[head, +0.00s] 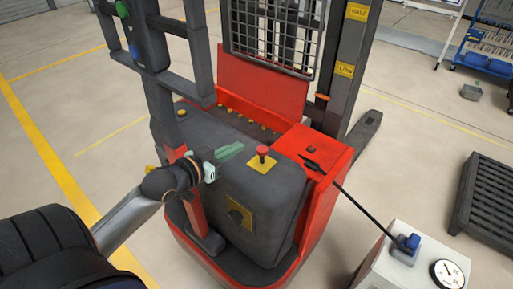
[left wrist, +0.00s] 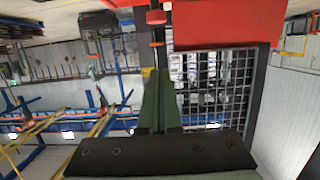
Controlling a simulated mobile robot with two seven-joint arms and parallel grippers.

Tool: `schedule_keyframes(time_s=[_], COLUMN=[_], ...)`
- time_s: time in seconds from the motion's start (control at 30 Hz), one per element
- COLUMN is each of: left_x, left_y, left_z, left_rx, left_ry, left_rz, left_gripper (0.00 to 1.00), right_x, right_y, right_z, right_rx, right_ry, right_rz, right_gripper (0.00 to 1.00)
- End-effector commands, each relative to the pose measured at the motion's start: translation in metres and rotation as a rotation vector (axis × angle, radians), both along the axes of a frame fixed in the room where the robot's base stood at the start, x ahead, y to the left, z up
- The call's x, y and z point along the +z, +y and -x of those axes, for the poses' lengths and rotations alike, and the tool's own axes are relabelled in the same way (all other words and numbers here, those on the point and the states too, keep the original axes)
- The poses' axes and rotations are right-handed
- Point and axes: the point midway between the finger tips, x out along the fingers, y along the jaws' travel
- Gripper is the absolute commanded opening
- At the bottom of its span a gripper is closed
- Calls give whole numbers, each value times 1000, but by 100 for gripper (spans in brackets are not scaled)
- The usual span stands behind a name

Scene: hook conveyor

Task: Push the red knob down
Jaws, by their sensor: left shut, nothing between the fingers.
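The red knob (head: 262,150) stands upright on a yellow plate (head: 262,163) on top of the dark grey body of a red-and-grey lift truck (head: 255,190). My left gripper (head: 241,146) reaches in from the left over that body, its green fingers pointing at the knob from just left of it. The fingers are closed together with nothing between them. In the left wrist view the shut fingers (left wrist: 158,73) point up the picture, and the red knob (left wrist: 156,17) shows beyond their tips, apart from them. My right gripper is not in view.
The truck's dark handle frame (head: 155,60) rises at the left, near my arm. A wire-mesh guard (head: 275,35) and mast (head: 345,60) stand behind the knob. A white box with a gauge (head: 447,273) is at lower right, beside a dark pallet (head: 485,205).

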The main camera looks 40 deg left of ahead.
Motion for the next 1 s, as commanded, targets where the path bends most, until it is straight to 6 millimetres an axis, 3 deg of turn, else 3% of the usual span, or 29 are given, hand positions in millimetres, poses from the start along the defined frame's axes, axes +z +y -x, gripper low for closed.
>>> schedule_keyframes(time_s=[0.6, 0.8, 1.0], left_x=[-21, -52, -62], left_y=[-7, -8, -7], left_z=[-90, -89, -88], left_rx=[0, -1, -1], left_ry=[-1, 3, 2], left_rz=[1, 1, -1], left_gripper=[0, 0, 0], right_x=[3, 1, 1], right_y=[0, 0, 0], right_z=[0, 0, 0], right_rx=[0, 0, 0], right_ry=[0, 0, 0], right_rz=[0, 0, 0], right_gripper=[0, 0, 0])
